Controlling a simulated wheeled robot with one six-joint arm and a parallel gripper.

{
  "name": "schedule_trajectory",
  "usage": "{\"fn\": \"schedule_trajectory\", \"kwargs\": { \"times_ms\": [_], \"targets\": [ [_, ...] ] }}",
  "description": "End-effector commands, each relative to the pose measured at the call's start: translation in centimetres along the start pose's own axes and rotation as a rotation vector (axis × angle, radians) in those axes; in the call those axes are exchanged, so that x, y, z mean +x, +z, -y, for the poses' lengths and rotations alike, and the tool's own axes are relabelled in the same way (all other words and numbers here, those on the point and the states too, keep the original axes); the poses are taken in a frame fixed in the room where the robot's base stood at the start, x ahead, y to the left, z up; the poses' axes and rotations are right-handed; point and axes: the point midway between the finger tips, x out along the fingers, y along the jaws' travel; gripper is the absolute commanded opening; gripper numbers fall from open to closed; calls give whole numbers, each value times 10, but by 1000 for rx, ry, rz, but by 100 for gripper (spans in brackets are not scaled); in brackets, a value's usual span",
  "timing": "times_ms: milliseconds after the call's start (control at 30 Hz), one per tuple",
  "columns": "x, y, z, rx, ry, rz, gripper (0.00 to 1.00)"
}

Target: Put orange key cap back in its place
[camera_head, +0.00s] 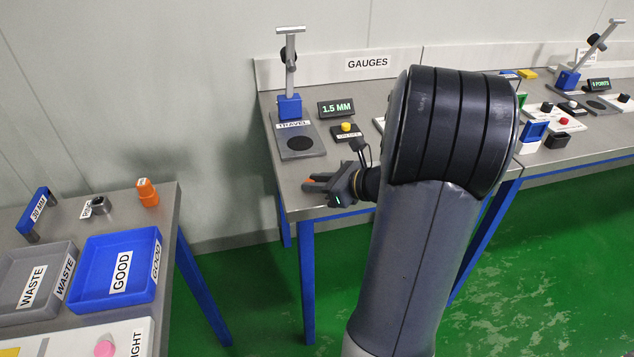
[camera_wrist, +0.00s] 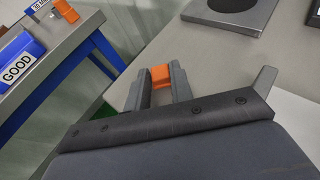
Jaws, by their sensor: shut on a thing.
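My gripper (camera_head: 312,184) is above the left front part of the gauges table in the head view. It is shut on a small orange piece, which looks like the orange key cap (camera_wrist: 161,74). In the wrist view the piece sits between the two grey fingertips. In the head view only a bit of it shows between the fingers. Another orange object (camera_head: 147,193), upright with a narrower top, stands on the left table near its back right corner. It also shows at the top left of the wrist view (camera_wrist: 67,11). I cannot tell which spot is the cap's place.
The gauges table (camera_head: 300,207) carries a travel gauge (camera_head: 297,141) and a yellow button (camera_head: 346,127). The left table holds a blue GOOD tray (camera_head: 91,294), a grey WASTE tray (camera_head: 10,312), a metal ring (camera_head: 101,206) and a blue gauge (camera_head: 41,208). A gap separates the tables.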

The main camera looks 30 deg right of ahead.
Motion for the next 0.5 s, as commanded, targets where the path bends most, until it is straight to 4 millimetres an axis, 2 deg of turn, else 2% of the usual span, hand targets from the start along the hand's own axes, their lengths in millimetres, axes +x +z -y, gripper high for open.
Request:
{"fn": "schedule_trajectory", "kwargs": {
  "times_ms": [67, 100, 367, 500],
  "targets": [
    [1, -3, 0, 0, 0, 0, 0],
    [2, -4, 0, 0, 0, 0, 22],
    [1, -2, 0, 0, 0, 0, 44],
    [1, -2, 0, 0, 0, 0, 44]
  ]
}}
